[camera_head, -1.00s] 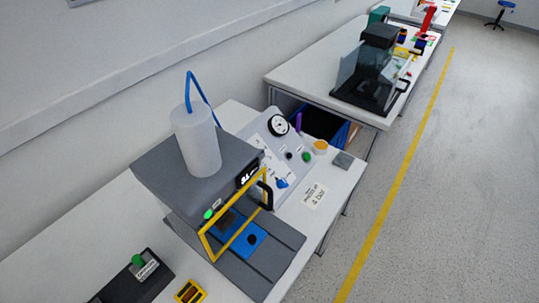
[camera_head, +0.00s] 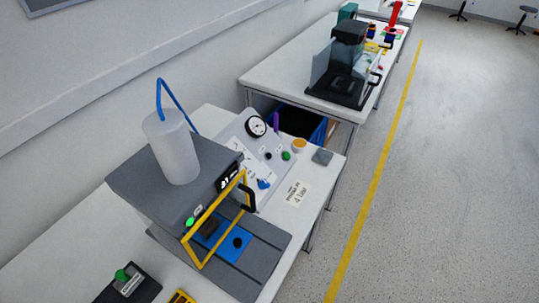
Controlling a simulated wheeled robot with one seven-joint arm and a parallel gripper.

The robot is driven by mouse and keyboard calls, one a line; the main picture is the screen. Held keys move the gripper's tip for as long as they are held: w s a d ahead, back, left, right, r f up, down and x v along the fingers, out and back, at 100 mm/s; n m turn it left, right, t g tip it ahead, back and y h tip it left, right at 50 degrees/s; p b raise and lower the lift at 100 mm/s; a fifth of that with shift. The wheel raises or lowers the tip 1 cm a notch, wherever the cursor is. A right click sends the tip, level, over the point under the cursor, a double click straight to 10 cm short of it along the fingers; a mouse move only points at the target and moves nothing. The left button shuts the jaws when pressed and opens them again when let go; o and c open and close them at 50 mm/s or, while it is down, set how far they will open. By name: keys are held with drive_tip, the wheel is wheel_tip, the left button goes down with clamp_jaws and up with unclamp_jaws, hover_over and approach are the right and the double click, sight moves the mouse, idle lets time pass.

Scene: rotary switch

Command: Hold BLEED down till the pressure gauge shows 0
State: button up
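The sloped grey control panel (camera_head: 240,140) stands on the near table behind the press. It carries the round pressure gauge (camera_head: 256,126), white dial on a black rim; its reading is too small to tell. The labels are too small to read, so I cannot tell which control is BLEED. My gripper is not in view, and nothing touches the panel.
The grey press (camera_head: 170,165) with a white cylinder (camera_head: 171,146) and yellow-framed guard (camera_head: 213,220) stands left of the panel. A "4 bar" card (camera_head: 297,194) and a yellow-orange round item (camera_head: 299,145) lie to the right. The floor (camera_head: 440,190) on the right is clear.

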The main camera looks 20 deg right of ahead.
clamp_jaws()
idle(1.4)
